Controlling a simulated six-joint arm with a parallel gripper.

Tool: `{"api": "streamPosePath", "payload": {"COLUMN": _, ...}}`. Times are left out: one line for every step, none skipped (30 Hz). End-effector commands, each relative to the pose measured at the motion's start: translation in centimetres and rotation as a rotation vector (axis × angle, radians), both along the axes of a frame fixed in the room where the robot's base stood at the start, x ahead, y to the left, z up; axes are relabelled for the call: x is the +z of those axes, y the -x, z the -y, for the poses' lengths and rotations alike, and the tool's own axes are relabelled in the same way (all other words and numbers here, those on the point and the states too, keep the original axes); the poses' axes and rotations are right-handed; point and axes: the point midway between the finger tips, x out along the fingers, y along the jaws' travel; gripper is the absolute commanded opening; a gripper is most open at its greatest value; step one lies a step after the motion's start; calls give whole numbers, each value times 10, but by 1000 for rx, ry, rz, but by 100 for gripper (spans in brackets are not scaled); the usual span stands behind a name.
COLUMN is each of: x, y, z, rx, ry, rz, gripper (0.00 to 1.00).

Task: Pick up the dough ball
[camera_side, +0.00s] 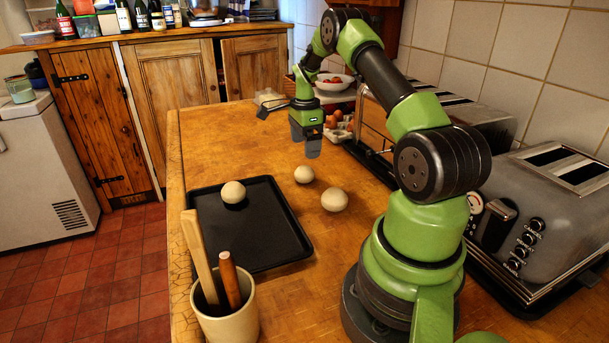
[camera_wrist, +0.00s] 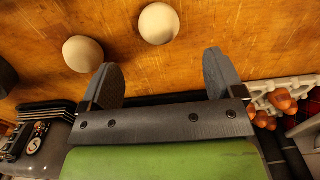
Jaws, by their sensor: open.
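Three pale dough balls show in the side view. One dough ball (camera_side: 233,192) rests on the black tray (camera_side: 282,241). A smaller-looking dough ball (camera_side: 304,174) and another dough ball (camera_side: 334,200) sit on the wooden counter right of the tray. My gripper (camera_side: 306,146) hangs pointing down above the counter, behind the two loose balls, open and empty. In the wrist view, my gripper (camera_wrist: 166,80) has its fingers wide apart with bare wood between them. Two balls (camera_wrist: 158,23) (camera_wrist: 83,54) lie beyond the fingertips, apart from them.
A crock (camera_side: 226,318) with wooden tools stands at the front left. A toaster (camera_side: 552,220) stands at the right by the tiled wall. Eggs (camera_side: 336,121) in a carton and a bowl (camera_side: 334,84) lie behind my gripper. The counter's back left is clear.

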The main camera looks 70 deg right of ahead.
Motion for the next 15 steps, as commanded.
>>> {"api": "streamPosePath", "payload": {"x": -9, "y": 1, "z": -1, "rx": 0, "ry": -3, "rz": -3, "gripper": 87}}
{"api": "streamPosePath", "payload": {"x": -14, "y": 1, "z": -1, "rx": 0, "ry": -4, "rz": -4, "gripper": 87}}
{"api": "streamPosePath", "payload": {"x": -20, "y": 0, "z": -1, "rx": 1, "ry": -2, "rz": -2, "gripper": 87}}
{"api": "streamPosePath", "payload": {"x": -24, "y": 0, "z": -1, "rx": 1, "ry": -4, "rz": -2, "gripper": 87}}
{"api": "streamPosePath", "payload": {"x": -27, "y": 0, "z": -1, "rx": 2, "ry": -3, "rz": -1, "gripper": 87}}
{"api": "streamPosePath", "payload": {"x": -31, "y": 0, "z": -1, "rx": 3, "ry": -1, "rz": 0, "gripper": 87}}
{"api": "streamPosePath", "payload": {"x": -33, "y": 0, "z": -1, "rx": 3, "ry": -1, "rz": 0, "gripper": 87}}
{"api": "streamPosePath", "payload": {"x": -35, "y": 0, "z": -1, "rx": 3, "ry": -2, "rz": -1, "gripper": 87}}
{"api": "streamPosePath", "payload": {"x": -37, "y": 0, "z": -1, "rx": 3, "ry": -1, "rz": 0, "gripper": 87}}
{"api": "streamPosePath", "payload": {"x": -40, "y": 0, "z": -1, "rx": 4, "ry": -1, "rz": -1, "gripper": 87}}
{"api": "streamPosePath", "payload": {"x": -43, "y": 0, "z": -1, "rx": 4, "ry": -1, "rz": -1, "gripper": 87}}
{"api": "streamPosePath", "payload": {"x": -50, "y": 0, "z": -2, "rx": 3, "ry": -3, "rz": -1, "gripper": 87}}
{"api": "streamPosePath", "payload": {"x": -54, "y": 0, "z": -2, "rx": 4, "ry": -2, "rz": -2, "gripper": 87}}
{"api": "streamPosePath", "payload": {"x": -60, "y": 0, "z": -3, "rx": 4, "ry": -4, "rz": -2, "gripper": 87}}
{"api": "streamPosePath", "payload": {"x": -66, "y": 0, "z": -3, "rx": 4, "ry": -4, "rz": -2, "gripper": 87}}
